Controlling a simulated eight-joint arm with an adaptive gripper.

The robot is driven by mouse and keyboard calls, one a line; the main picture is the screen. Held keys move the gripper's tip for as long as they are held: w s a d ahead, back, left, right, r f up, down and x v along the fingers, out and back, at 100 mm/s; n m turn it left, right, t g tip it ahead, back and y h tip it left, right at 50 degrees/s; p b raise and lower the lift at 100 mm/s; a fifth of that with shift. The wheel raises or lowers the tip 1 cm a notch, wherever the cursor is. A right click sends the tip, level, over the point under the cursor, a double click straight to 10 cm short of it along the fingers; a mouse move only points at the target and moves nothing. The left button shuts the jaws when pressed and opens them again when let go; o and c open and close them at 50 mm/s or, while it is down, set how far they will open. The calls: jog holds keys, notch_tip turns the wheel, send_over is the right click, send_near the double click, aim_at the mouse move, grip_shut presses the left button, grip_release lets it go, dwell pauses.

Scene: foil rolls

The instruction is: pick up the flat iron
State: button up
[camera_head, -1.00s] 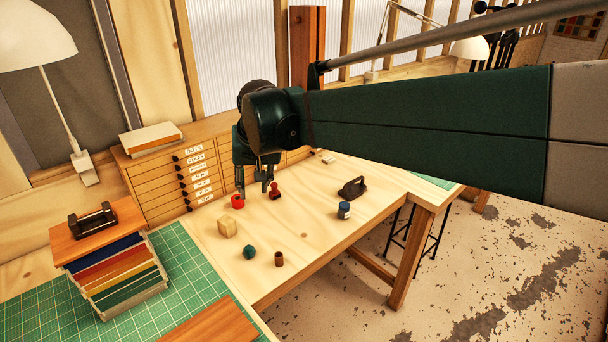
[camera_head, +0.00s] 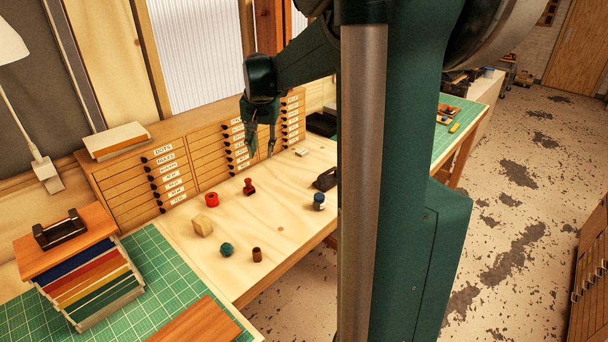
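The flat iron (camera_head: 325,179) is small and dark, with a handle on top. It rests on the pale wooden table near its right part, and my arm partly covers its right side. My gripper (camera_head: 262,154) points down over the back of the table, in front of the drawer cabinet. It lies up and to the left of the iron in the picture, apart from it. Its two fingers are spread with nothing between them.
On the table (camera_head: 255,216) stand a red ring-shaped piece (camera_head: 212,199), a red stamp (camera_head: 249,187), a blue jar (camera_head: 319,201), a wooden block (camera_head: 202,226), a teal piece (camera_head: 226,249) and a brown cup (camera_head: 257,254). A drawer cabinet (camera_head: 130,187) stands behind.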

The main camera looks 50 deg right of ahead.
jog(key=w+d+f+m+g, duration=0.15)
jog(key=d+f, duration=0.25)
jog(key=d, duration=0.5)
jog(key=w+d+f+m, duration=0.15)
jog(key=d+f, duration=0.25)
jog(key=d, duration=0.5)
jog(key=m+y, duration=0.1)
jog(key=m, duration=0.3)
send_over(328, 172)
jog(key=w, duration=0.1)
jog(key=shift+g, duration=0.45)
jog(key=f, duration=1.1)
jog(key=shift+d+f, duration=0.25)
jog(key=shift+d, duration=0.05)
jog(key=shift+s+d+f+m, duration=0.15)
jog(key=shift+d+f+m, duration=0.05)
jog(key=shift+d+m, duration=0.1)
jog(key=shift+f, duration=1.3)
jog(key=shift+a, duration=0.1)
jog(key=shift+a+f+p, duration=0.15)
jog(key=shift+f+p, duration=0.35)
jog(key=shift+f, duration=2.1)
